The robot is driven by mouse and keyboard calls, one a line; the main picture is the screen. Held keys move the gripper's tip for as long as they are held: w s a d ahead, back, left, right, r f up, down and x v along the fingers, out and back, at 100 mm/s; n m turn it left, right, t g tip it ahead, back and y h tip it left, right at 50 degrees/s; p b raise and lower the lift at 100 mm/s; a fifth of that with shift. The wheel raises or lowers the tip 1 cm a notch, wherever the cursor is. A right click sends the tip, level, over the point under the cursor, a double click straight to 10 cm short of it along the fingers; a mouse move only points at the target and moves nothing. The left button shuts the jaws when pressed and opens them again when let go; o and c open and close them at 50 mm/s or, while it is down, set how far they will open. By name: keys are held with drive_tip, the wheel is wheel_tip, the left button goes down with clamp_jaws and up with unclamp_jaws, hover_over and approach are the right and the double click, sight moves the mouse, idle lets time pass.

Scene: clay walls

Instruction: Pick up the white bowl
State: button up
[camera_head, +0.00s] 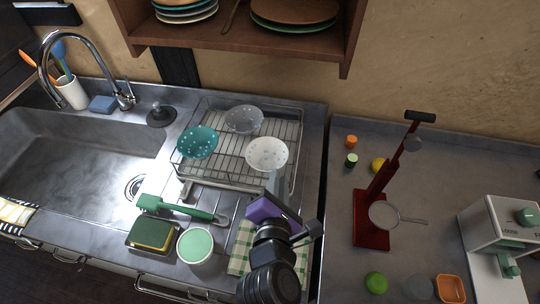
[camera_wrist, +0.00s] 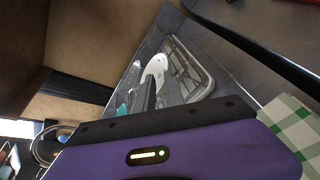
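The white bowl (camera_head: 267,153) sits on the right part of the wire dish rack (camera_head: 222,180), tilted with its speckled inside facing up. It also shows in the wrist view (camera_wrist: 155,72), partly hidden behind the fingers. My gripper (camera_head: 278,182), with a purple body, is just below the bowl in the head view, its grey fingers pointing towards it. I see no contact with the bowl, and nothing shows held. The fingers (camera_wrist: 160,92) are dim and overlap in the wrist view, so their opening is unclear.
A teal bowl (camera_head: 197,142) and a grey glassy bowl (camera_head: 244,119) share the rack. A wooden shelf (camera_head: 232,41) with plates overhangs the back. A red stand (camera_head: 372,219) is at right.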

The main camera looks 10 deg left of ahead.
drive_tip(key=shift+w+d+f+n+h, duration=0.2)
drive_tip(key=shift+w+f+n, duration=0.25)
drive_tip(key=shift+w, duration=0.85)
drive_tip(key=shift+w+d+f+n+h, duration=0.15)
drive_tip(key=shift+w+f, duration=0.35)
drive_tip(key=shift+w, duration=0.75)
drive_tip(key=shift+w+d+f+n+h, duration=0.1)
drive_tip(key=shift+w+f+n+h, duration=0.25)
drive_tip(key=shift+w, duration=0.95)
drive_tip(key=shift+f, duration=0.15)
clamp_jaws()
